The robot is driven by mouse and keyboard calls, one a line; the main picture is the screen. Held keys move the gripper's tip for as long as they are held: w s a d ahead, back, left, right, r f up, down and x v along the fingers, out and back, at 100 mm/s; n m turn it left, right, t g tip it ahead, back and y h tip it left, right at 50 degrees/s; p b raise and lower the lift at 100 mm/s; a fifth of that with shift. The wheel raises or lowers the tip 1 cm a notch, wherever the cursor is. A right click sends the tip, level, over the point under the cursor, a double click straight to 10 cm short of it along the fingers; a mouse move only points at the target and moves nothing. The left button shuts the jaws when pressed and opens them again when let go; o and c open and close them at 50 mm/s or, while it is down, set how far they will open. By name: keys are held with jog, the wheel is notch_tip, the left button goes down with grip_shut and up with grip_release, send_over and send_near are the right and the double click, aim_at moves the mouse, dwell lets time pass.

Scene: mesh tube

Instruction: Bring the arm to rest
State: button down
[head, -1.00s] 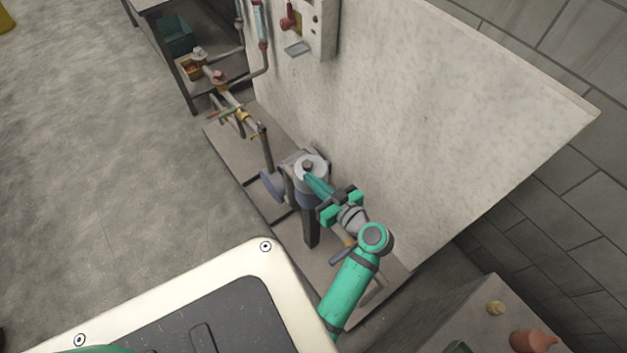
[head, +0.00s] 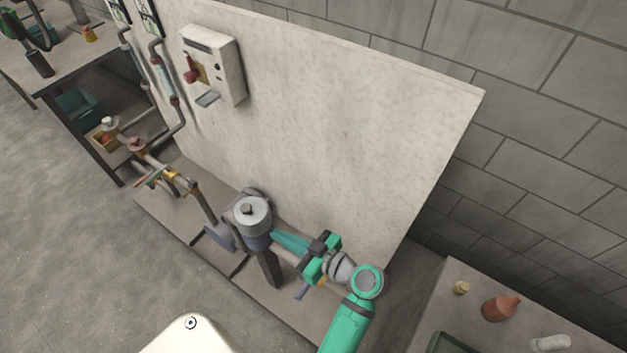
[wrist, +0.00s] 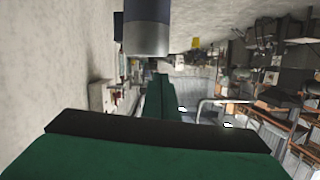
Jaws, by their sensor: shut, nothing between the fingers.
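My green arm comes up from the bottom of the head view, and my gripper (head: 279,240) points left toward a grey cylindrical housing (head: 253,215) on a post. The gripper's teal fingers are together with nothing between them. Their tips are close to the housing's right side; I cannot tell whether they touch it. In the wrist view the shut fingers (wrist: 158,100) point ahead, and a grey cylinder (wrist: 147,32) hangs into the top of the picture above them.
A pale upright panel (head: 350,120) stands right behind the arm, with a control box (head: 213,68) on it. Pipes with valves (head: 160,170) run left of the housing. A side table (head: 480,330) with a bottle (head: 500,307) is at lower right. Open floor (head: 80,270) lies at left.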

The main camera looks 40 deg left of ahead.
jog(key=d+f+m+t+h, duration=0.8)
jog(key=d+f+m+t, duration=0.4)
jog(key=d+m, duration=0.4)
jog(key=s+d+r+m+t+h, duration=0.1)
jog(key=s+d+r+t+h, duration=0.15)
jog(key=d, duration=0.35)
jog(key=s+d+r+m+t+h, duration=0.1)
jog(key=s+d+h, duration=0.2)
jog(key=d, duration=0.4)
jog(key=s+d+r+t, duration=0.1)
jog(key=s+d+r, duration=0.1)
jog(key=r, duration=0.3)
jog(key=s+d+r+t+h, duration=0.1)
jog(key=s+r, duration=0.2)
jog(key=r, duration=0.2)
jog(key=shift+d+m, duration=0.35)
jog(key=shift+m, duration=0.05)
jog(key=shift+t+h, duration=0.25)
